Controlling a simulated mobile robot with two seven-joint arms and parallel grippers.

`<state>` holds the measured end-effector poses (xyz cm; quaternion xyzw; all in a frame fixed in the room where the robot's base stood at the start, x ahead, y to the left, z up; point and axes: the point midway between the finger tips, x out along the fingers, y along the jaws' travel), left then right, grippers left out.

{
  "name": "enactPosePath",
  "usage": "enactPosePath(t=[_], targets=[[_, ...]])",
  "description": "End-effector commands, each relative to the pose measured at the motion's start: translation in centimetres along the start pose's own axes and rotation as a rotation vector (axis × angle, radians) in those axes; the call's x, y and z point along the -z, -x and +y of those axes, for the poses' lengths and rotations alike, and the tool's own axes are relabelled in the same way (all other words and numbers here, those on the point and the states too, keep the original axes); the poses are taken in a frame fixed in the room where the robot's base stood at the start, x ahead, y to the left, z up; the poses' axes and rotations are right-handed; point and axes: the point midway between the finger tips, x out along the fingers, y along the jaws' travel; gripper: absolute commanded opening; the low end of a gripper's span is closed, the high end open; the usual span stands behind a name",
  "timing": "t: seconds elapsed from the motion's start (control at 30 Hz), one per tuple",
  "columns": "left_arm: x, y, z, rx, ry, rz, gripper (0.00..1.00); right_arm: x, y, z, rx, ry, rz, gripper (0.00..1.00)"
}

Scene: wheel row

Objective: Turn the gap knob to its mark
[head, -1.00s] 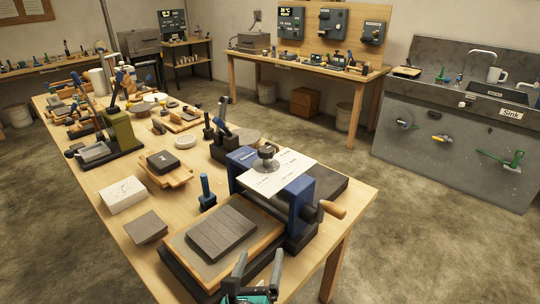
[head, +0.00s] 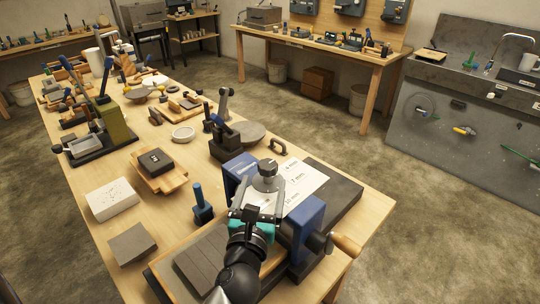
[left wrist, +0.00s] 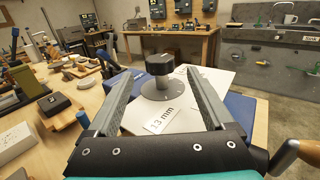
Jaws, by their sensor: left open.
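The gap knob (head: 267,170) is a dark cap on a grey stem and round base. It stands on a white plate (head: 302,185) marked 4, 7 and 10 mm, on top of the blue roller press (head: 305,222). In the left wrist view the knob (left wrist: 159,65) stands upright beyond a 13 mm label (left wrist: 164,119). My left gripper (head: 264,190) is open, with its fingers reaching toward the knob from the near side. In the left wrist view the fingertips (left wrist: 167,72) lie either side of the knob, with gaps showing. I cannot tell where the knob points. My right gripper is out of view.
A wooden crank handle (head: 345,245) sticks out at the press's right.

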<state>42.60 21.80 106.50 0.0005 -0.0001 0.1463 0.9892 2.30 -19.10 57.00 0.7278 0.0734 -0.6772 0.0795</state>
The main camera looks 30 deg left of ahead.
Motion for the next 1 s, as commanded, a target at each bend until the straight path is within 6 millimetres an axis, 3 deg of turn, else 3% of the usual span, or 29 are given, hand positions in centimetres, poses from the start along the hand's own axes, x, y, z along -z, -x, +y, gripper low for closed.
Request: enactPosePath(t=[0.2, 0.5, 0.73, 1.0], targets=[[-0.1, -3.7, 0.0, 0.0, 0.001, -0.002, 0.86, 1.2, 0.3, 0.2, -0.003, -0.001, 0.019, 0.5], [0.0, -8.1, 0.0, 0.001, 0.0, -0.001, 0.86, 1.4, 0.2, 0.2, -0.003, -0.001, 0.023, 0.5], [0.1, -9.8, 0.0, 0.0, 0.001, 0.001, 0.86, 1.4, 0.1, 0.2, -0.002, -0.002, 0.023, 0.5], [0.0, -10.1, 0.0, 0.001, 0.001, 0.0, 0.86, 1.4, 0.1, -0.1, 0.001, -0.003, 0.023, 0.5]])
